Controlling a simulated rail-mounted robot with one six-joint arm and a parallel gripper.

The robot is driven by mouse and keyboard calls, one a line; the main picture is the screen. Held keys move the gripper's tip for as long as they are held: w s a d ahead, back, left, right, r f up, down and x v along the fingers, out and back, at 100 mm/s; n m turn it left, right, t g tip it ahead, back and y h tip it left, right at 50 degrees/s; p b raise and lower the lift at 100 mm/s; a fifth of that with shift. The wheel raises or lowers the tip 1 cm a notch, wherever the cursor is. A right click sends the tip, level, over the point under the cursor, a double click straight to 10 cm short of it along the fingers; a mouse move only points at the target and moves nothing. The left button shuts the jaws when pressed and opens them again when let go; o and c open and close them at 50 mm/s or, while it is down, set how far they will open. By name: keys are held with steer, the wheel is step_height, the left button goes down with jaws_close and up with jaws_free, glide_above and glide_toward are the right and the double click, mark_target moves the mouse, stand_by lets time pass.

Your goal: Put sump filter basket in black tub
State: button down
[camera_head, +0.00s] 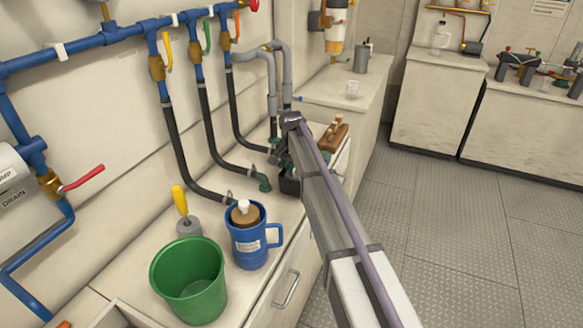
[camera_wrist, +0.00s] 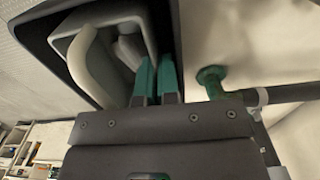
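In the wrist view, a dark tub, apparently the black tub (camera_wrist: 50,35), fills the upper left. A grey square-rimmed container with a pale curved handle, apparently the sump filter basket (camera_wrist: 70,42), shows within the tub's outline. My gripper (camera_wrist: 157,62) has two teal fingers close together, with the basket's wall running between them. Whether the basket rests on the tub's floor is hidden. In the head view, my gripper (camera_head: 283,158) is low over the black tub (camera_head: 290,186) on the counter. My arm hides much of the tub, and the basket cannot be made out there.
A blue jug (camera_head: 247,248) with a brown-and-white item in it and a green bucket (camera_head: 188,280) stand nearer on the counter. Dark hoses and a green pipe fitting (camera_head: 264,183) lie left of the tub. The floor at right is clear.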

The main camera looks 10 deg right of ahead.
steer(key=shift+f+b, duration=0.55)
steer(key=shift+f, duration=0.05)
stand_by(0.5)
steer(key=c, duration=1.8)
jaws_free()
steer(key=o, duration=0.5)
step_height(320, 180, up, 11)
steer(key=p, duration=1.1)
steer(key=shift+r, duration=0.1)
steer(key=shift+f, duration=0.2)
